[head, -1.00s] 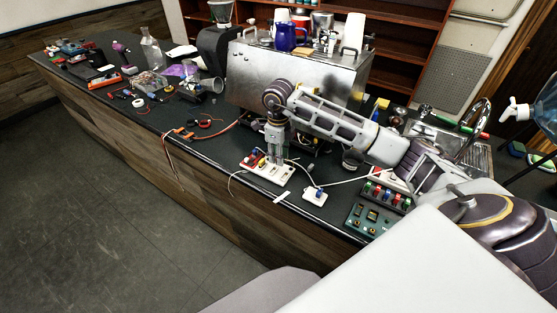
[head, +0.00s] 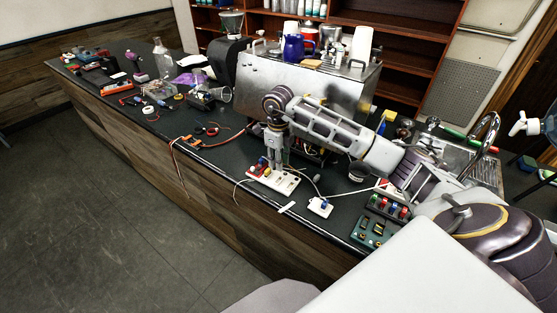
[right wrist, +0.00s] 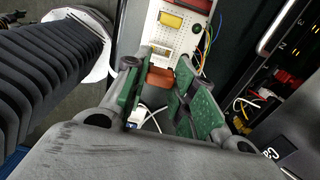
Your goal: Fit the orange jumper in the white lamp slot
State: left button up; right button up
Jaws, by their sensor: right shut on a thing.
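My right gripper (head: 278,167) points down over the white board (head: 286,183) near the counter's front edge. In the right wrist view its green-padded fingers (right wrist: 163,92) are closed in on the orange jumper (right wrist: 160,78), which sits between the fingertips. Past the jumper, the white board (right wrist: 182,43) carries a pale framed slot (right wrist: 161,51) and a yellow part (right wrist: 171,20). I cannot tell which slot is the white lamp slot, or whether the jumper touches the board. The fingers hide part of the board. My left gripper is not in view.
A small white unit with a blue part (head: 320,206) stands right of the board, with a white cable. A green panel (head: 373,231) and a row of coloured buttons (head: 388,207) lie farther right. The steel brewer (head: 290,92) stands behind. Loose wires (head: 178,165) hang left.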

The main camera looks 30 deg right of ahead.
jog(key=shift+f, duration=0.15)
jog(key=shift+f+b, duration=1.65)
jog(key=shift+f, duration=1.2)
jog(key=shift+r, duration=0.1)
jog(key=shift+f+b, duration=0.7)
jog(key=shift+b, duration=0.1)
dwell(1.6)
jog(key=o, duration=0.8)
jog(key=shift+r, duration=0.2)
jog(key=shift+r, duration=5.85)
